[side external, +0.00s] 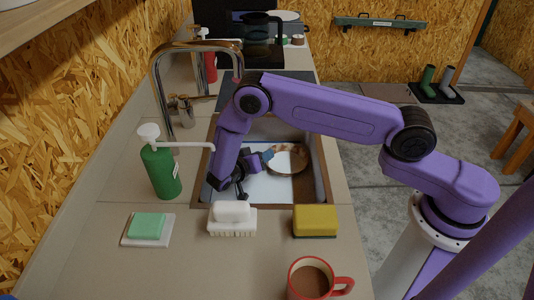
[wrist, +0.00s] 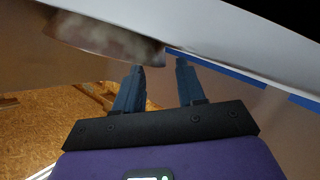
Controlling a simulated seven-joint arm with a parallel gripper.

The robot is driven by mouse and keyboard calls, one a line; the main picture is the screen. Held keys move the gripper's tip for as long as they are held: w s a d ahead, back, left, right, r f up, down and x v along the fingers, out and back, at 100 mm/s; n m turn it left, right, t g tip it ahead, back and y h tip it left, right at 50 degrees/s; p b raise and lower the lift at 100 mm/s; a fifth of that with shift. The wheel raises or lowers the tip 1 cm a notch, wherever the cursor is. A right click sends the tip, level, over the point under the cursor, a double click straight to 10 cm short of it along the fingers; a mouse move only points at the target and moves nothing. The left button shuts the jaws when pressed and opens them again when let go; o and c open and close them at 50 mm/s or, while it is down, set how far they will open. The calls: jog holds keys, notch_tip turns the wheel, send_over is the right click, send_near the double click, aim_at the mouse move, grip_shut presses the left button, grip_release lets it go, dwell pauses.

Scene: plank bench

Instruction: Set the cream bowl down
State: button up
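The cream bowl (side external: 289,160) sits inside the sink in the side view, with a pale inside and a brownish, mottled wall. In the wrist view the bowl (wrist: 105,38) is at the upper left, against a white surface, and looks upside down. My gripper (side external: 269,153) is low in the sink at the bowl's left side, fingers pointing toward it. In the wrist view my gripper (wrist: 160,64) has its fingers apart, with the bowl's edge near the left fingertip. A gap shows beside the right finger. Whether a finger touches the bowl cannot be told.
The sink (side external: 322,180) has a white floor and brown rim. A green pump bottle (side external: 160,172), green soap (side external: 147,226), white brush (side external: 232,218), yellow sponge (side external: 315,220) and red mug (side external: 310,279) stand around its near side. A chrome faucet (side external: 158,85) arches over the left.

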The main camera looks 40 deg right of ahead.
jog(key=s+a+r+n+y, duration=0.1)
jog(key=s+r+n, duration=0.15)
jog(key=r, duration=0.45)
jog(key=s+a+r+n+y, duration=0.1)
jog(key=s+r+n+y, duration=0.15)
jog(key=r, duration=0.45)
jog(key=s+r+n+g+y, duration=0.1)
jog(key=s+r+n+y, duration=0.2)
jog(key=s, duration=0.6)
jog(key=s+d+r+n+y, duration=0.1)
jog(key=s+r+n+y, duration=0.2)
jog(key=s+n, duration=0.5)
jog(key=s+d+r+n+g+y, duration=0.1)
jog(key=s+r+n+y, duration=0.2)
jog(key=s+n, duration=0.3)
jog(key=s+y, duration=0.1)
jog(key=s, duration=0.4)
jog(key=shift+g, duration=0.3)
